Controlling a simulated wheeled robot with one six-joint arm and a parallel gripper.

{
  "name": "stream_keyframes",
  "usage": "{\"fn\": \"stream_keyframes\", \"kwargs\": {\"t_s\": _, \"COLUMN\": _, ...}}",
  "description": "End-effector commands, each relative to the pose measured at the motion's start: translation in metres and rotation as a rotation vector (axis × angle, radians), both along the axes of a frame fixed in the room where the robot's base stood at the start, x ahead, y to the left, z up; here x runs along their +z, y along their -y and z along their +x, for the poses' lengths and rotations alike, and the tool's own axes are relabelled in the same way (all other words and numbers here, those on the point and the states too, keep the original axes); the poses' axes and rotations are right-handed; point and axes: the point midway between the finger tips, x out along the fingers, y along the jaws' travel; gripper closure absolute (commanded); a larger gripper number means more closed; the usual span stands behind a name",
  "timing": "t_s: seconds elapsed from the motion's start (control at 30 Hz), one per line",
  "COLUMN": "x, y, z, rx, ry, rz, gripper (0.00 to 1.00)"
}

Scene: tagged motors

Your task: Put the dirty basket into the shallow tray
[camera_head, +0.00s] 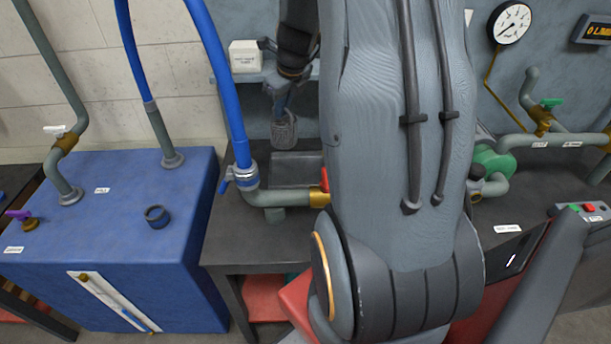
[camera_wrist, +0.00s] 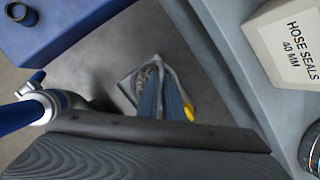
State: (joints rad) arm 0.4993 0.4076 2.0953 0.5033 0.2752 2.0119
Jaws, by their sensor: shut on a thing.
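The dirty basket (camera_head: 284,134) is a small grey mesh cup. My gripper (camera_head: 280,106) is shut on it and holds it hanging down, with its underside over the back of the bench in the head view. The shallow tray (camera_head: 296,172) is a grey rectangle on the dark bench, just below and in front of the basket in the picture. In the wrist view, my gripper's fingers (camera_wrist: 165,103) partly hide the basket (camera_wrist: 148,76), and the tray (camera_wrist: 126,86) shows around and beneath it. The gap between basket and tray is hard to judge.
A blue hose ends at a pipe fitting (camera_head: 246,180) left of the tray, with a red-handled valve (camera_head: 322,184) to its right. A white hose-seals box (camera_head: 244,56) sits on a shelf behind. A blue tank (camera_head: 110,230) stands left, with a dark ring (camera_head: 157,216) on top.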

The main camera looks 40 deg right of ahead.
Motion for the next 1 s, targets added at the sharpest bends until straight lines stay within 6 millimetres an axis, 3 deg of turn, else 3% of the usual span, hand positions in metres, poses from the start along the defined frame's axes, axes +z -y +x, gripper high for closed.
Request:
{"fn": "stream_keyframes", "kwargs": {"t_s": 0.37, "x": -0.034, "y": 0.0, "z": 0.001, "rx": 0.0, "ry": 0.002, "rz": -0.001, "gripper": 1.0}}
{"fn": "stream_keyframes", "kwargs": {"t_s": 0.63, "x": -0.079, "y": 0.0, "z": 0.001, "rx": -0.001, "ry": 0.0, "rz": 0.0, "gripper": 1.0}}
{"fn": "stream_keyframes", "kwargs": {"t_s": 1.0, "x": -0.116, "y": 0.0, "z": 0.001, "rx": 0.0, "ry": 0.001, "rz": -0.001, "gripper": 1.0}}
